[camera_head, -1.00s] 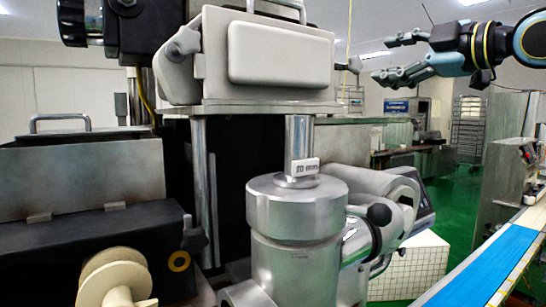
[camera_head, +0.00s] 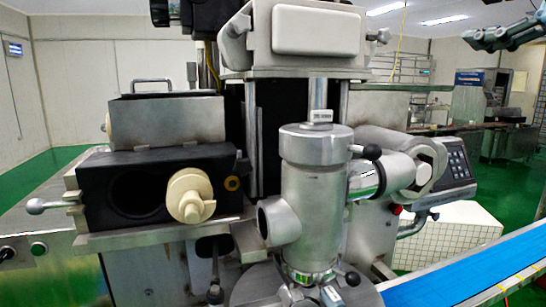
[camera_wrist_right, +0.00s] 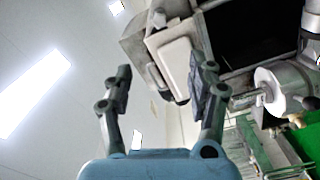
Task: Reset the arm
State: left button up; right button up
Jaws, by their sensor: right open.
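My right gripper (camera_head: 486,38) shows at the top right corner of the head view, raised well above the conveyor and partly cut off by the frame edge. In the right wrist view, its two jointed grey fingers (camera_wrist_right: 165,78) are spread apart with nothing between them. My left gripper is not in view.
A blue conveyor belt (camera_head: 470,280) runs along the lower right. A black block with a cream knob (camera_head: 190,195) sits at the left of the machine, under a steel hopper (camera_head: 167,120). A control panel (camera_head: 456,165) is at the right. Green floor lies behind.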

jog(key=w+d+f+m+g+h+b, duration=0.1)
jog(key=w+d+f+m+g+b, duration=0.2)
jog(key=f, duration=1.5)
jog(key=d+f+m+g+h+b, duration=0.1)
jog(key=f+m+h+b, duration=0.2)
jog(key=f, duration=1.5)
jog(key=s+d+f+m+g+h+b, duration=0.1)
jog(key=s+f+m+g+b, duration=0.15)
jog(key=f, duration=1.15)
jog(key=s+d+f+m+g+b, duration=0.1)
jog(key=s+f+m+b, duration=0.2)
jog(key=f, duration=1.1)
jog(key=s+a+f+m+g+h+b, duration=0.1)
jog(key=s+f+g+b, duration=0.1)
jog(key=s+f, duration=1.05)
jog(key=s+a+f+m+g+b, duration=0.1)
jog(key=s+a+f+g+b, duration=0.1)
jog(key=s+f, duration=1.05)
jog(key=s+a+f+m+g, duration=0.1)
jog(key=s+a+f, duration=0.1)
jog(key=s+f, duration=0.3)
jog(key=s+a+f+m+g+b, duration=0.1)
jog(key=s+f, duration=0.5)
jog(key=s, duration=0.6)
jog(key=s+a+f+m+g, duration=0.1)
jog(key=s+a+f+g, duration=0.1)
jog(key=s+f, duration=0.4)
jog(key=shift+s+a+g+h+b, duration=0.35)
jog(key=shift+s+a, duration=0.15)
jog(key=shift+s, duration=0.9)
